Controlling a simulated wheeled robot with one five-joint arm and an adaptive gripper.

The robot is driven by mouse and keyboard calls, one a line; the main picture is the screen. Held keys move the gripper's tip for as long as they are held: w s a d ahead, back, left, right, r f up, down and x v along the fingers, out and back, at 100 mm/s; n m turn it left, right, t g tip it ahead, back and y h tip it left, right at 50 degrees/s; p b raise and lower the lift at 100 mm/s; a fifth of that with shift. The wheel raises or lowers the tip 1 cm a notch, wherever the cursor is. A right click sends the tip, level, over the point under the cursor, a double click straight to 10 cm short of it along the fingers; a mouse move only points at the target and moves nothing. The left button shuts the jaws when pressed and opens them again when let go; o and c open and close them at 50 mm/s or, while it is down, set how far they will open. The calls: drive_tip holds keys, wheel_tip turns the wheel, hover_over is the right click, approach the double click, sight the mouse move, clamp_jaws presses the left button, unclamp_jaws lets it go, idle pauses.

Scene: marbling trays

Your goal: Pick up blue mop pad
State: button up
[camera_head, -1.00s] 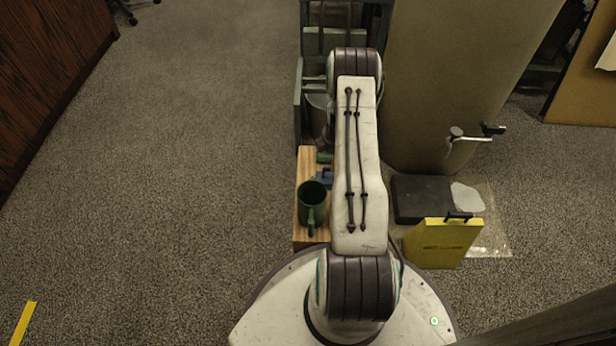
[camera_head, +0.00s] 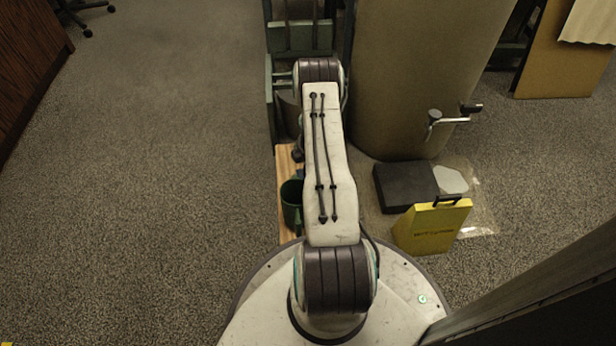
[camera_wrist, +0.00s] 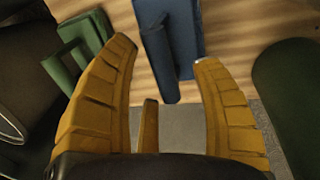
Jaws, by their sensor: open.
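The blue mop pad (camera_wrist: 186,30) lies on the wooden surface in the wrist view, with a raised blue bar-like part towards my gripper. In the head view my arm hides nearly all of it. My gripper (camera_wrist: 165,62) is open, its two yellow fingers spread on either side of the near end of the blue part. Nothing is held between them. I cannot tell how high the fingers are above the pad.
A green block-like item (camera_wrist: 88,40) lies left of the pad. A dark green mug (camera_head: 291,204) stands on the wooden board (camera_head: 286,160). Carpet at left is clear.

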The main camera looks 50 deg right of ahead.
drive_tip(key=shift+d+f, duration=0.1)
drive_tip(key=shift+f, duration=0.25)
drive_tip(key=shift+c, duration=0.2)
drive_tip(key=c, duration=0.9)
